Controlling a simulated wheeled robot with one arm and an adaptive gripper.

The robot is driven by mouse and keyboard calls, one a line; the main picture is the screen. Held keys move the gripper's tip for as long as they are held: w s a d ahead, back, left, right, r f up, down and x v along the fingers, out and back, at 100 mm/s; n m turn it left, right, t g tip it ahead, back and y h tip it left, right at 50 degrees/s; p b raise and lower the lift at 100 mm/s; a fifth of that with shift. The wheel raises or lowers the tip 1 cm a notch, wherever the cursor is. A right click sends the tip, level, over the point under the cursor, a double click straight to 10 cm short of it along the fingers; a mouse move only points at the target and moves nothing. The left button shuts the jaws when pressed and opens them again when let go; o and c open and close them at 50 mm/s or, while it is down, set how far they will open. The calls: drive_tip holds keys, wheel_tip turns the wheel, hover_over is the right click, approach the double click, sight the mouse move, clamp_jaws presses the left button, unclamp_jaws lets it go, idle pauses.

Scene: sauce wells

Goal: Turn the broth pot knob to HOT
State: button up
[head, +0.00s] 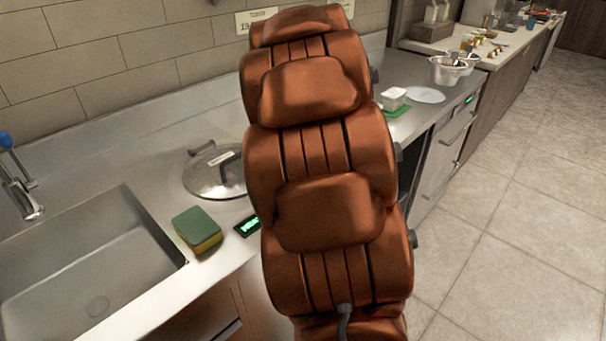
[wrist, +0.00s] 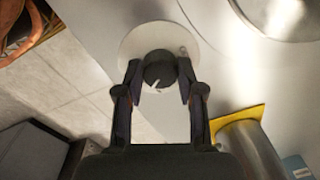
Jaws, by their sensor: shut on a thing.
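In the wrist view a round black knob (wrist: 159,70) with a short white pointer mark sits on a pale round disc (wrist: 140,45). My gripper (wrist: 159,72) has one finger on each side of the knob and is shut on it. The pointer mark faces toward the lower part of the wrist picture. I can read no HOT lettering around the knob. In the head view my arm fills the middle and hides my gripper and the knob. No broth pot can be made out for certain.
The head view shows a sink (head: 95,270), a green and yellow sponge (head: 198,230), a pot lid (head: 216,171) and a small green-lit display (head: 248,226) on the steel counter. Small metal pots (head: 450,70) stand farther back. Tiled floor (head: 520,240) is clear on the right.

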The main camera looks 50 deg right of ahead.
drive_tip(key=m+p, duration=0.2)
drive_tip(key=m, duration=0.2)
drive_tip(key=shift+r+p, duration=0.15)
drive_tip(key=shift+p, duration=0.15)
drive_tip(key=shift+a+m+p, duration=0.1)
drive_tip(key=shift+m+p, duration=0.75)
drive_tip(key=shift+m, duration=0.65)
drive_tip(key=shift+f, duration=0.2)
drive_tip(key=o, duration=1.1)
drive_tip(key=shift+o, duration=0.2)
drive_tip(key=shift+r, duration=0.1)
wheel_tip(320, 180, up, 12)
drive_tip(key=shift+a, duration=0.25)
drive_tip(key=shift+s, duration=0.1)
